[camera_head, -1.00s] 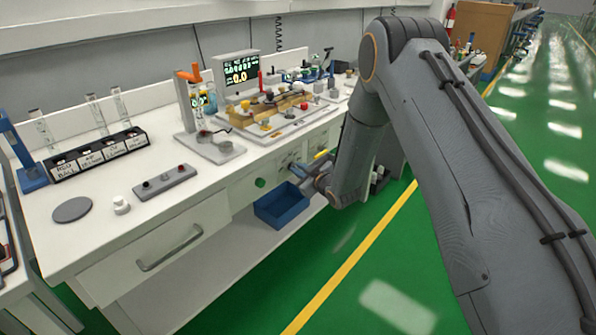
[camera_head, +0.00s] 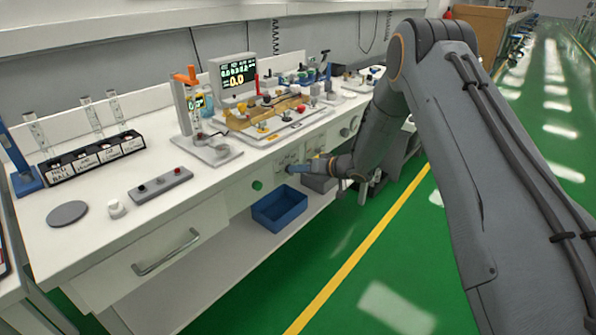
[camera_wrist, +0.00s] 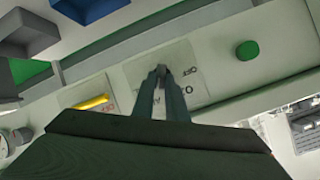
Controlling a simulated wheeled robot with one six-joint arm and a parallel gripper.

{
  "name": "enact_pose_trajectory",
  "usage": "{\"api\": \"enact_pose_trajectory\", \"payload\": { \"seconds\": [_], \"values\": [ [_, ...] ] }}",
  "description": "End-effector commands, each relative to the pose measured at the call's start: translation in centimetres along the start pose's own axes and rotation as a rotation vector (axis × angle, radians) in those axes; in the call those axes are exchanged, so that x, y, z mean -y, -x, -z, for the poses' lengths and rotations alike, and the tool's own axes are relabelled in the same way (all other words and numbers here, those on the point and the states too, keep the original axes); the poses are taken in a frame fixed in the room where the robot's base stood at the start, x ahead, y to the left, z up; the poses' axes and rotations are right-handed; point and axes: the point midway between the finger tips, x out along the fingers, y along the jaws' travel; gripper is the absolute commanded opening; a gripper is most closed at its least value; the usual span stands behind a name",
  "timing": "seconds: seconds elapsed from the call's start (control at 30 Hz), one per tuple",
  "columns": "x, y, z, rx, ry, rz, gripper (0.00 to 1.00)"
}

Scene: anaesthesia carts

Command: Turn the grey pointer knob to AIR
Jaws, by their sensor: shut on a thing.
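The grey pointer knob (camera_wrist: 161,70) sits on a pale label plate (camera_wrist: 190,62) in the wrist view. My gripper (camera_wrist: 162,74) is shut on it, with one finger on each side. Upside-down lettering on the plate reads OFF and O2, and another label starting with A is partly hidden behind the fingers. I cannot tell exactly which label the knob points to. In the head view my gripper (camera_head: 298,169) reaches the front face of the bench, and the knob is too small to make out there.
A yellow lever knob (camera_wrist: 92,103) is left of my fingers in the wrist view, and a green round knob (camera_wrist: 247,50) is to the right. An open blue bin (camera_head: 279,209) is below the panel.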

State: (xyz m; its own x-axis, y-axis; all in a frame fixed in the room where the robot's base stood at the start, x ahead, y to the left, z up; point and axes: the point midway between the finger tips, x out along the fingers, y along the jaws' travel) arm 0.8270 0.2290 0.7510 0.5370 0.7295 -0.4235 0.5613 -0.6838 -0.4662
Motion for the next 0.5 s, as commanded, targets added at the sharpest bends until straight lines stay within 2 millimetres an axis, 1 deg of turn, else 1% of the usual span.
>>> {"api": "enact_pose_trajectory", "payload": {
  "seconds": [0.03,0.3,0.5],
  "values": [
    [-0.01,-0.15,0.57,-0.003,-0.023,0.014,0.0],
    [-0.19,-0.18,0.61,0.022,-0.138,0.061,0.0],
    [-0.19,-0.2,0.7,0.029,-0.172,0.075,0.0]
  ]
}}
